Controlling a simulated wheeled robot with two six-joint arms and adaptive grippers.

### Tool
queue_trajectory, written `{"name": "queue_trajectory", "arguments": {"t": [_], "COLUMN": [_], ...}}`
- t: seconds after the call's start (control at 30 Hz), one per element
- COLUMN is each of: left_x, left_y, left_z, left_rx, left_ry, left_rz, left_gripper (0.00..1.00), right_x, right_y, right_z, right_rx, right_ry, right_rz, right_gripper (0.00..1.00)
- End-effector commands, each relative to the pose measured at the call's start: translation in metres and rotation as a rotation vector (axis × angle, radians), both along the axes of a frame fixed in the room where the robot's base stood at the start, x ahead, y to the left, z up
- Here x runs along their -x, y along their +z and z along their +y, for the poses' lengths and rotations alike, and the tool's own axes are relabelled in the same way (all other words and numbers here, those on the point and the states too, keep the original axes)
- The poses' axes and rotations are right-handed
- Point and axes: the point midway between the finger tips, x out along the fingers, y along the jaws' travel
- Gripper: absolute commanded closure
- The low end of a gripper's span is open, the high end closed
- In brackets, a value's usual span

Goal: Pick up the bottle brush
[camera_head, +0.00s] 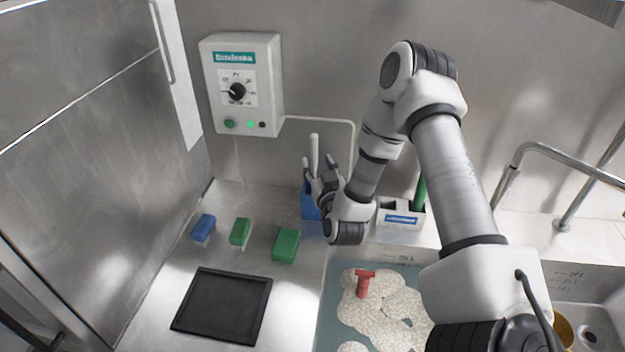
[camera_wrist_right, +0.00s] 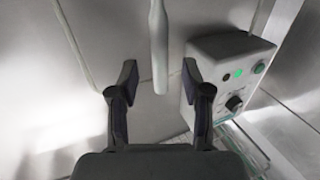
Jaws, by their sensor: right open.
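The bottle brush shows as a pale upright handle (camera_head: 314,153) rising from a blue holder (camera_head: 309,207) at the back of the counter. What is inside the holder is hidden. My right gripper (camera_head: 321,170) is open at the handle, just above the holder, partly covered by its own wrist. In the right wrist view the handle (camera_wrist_right: 159,48) hangs down from the top edge between the two open fingers (camera_wrist_right: 159,80), with a gap on each side. I cannot make out my left gripper.
A control box (camera_head: 243,85) is on the wall behind. A white holder (camera_head: 402,216) with a green handle (camera_head: 420,190) stands right of my wrist. Blue (camera_head: 203,227) and green (camera_head: 286,245) blocks and a black tray (camera_head: 222,304) lie left. A foamy sink (camera_head: 345,335) holds a red tool (camera_head: 364,283).

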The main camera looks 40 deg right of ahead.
Motion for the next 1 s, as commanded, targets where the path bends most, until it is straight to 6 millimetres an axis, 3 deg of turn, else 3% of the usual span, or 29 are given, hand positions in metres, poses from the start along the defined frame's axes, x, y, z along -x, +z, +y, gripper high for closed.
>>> {"name": "queue_trajectory", "arguments": {"t": [0.1,0.2,0.43,0.47,0.57,0.6,1.0], "left_x": [-0.001,-0.001,-0.001,-0.001,-0.001,-0.001,-0.001], "left_y": [0.016,0.018,0.017,0.017,0.017,0.017,0.016], "left_z": [0.000,0.000,0.000,0.000,0.000,0.000,0.000], "left_rx": [0.000,0.000,0.000,0.000,0.000,0.000,0.000], "left_ry": [-0.001,-0.001,-0.001,-0.001,-0.001,-0.001,-0.001], "left_rz": [-0.002,-0.002,-0.002,-0.002,-0.002,-0.002,-0.002], "left_gripper": [0.60,0.60,0.60,0.60,0.60,0.60,0.60], "right_x": [-0.021,-0.033,-0.037,-0.037,-0.036,-0.036,-0.036], "right_y": [0.003,0.001,-0.002,-0.002,-0.002,-0.002,0.000], "right_z": [-0.009,-0.016,-0.018,-0.018,-0.018,-0.018,-0.018], "right_rx": [0.004,0.002,-0.001,-0.001,-0.001,-0.001,-0.001], "right_ry": [0.002,0.001,0.001,0.001,0.001,0.001,0.001], "right_rz": [0.001,0.000,0.002,0.002,0.002,0.002,0.003], "right_gripper": [0.52,0.52,0.52,0.59,0.94,1.00,1.00]}}
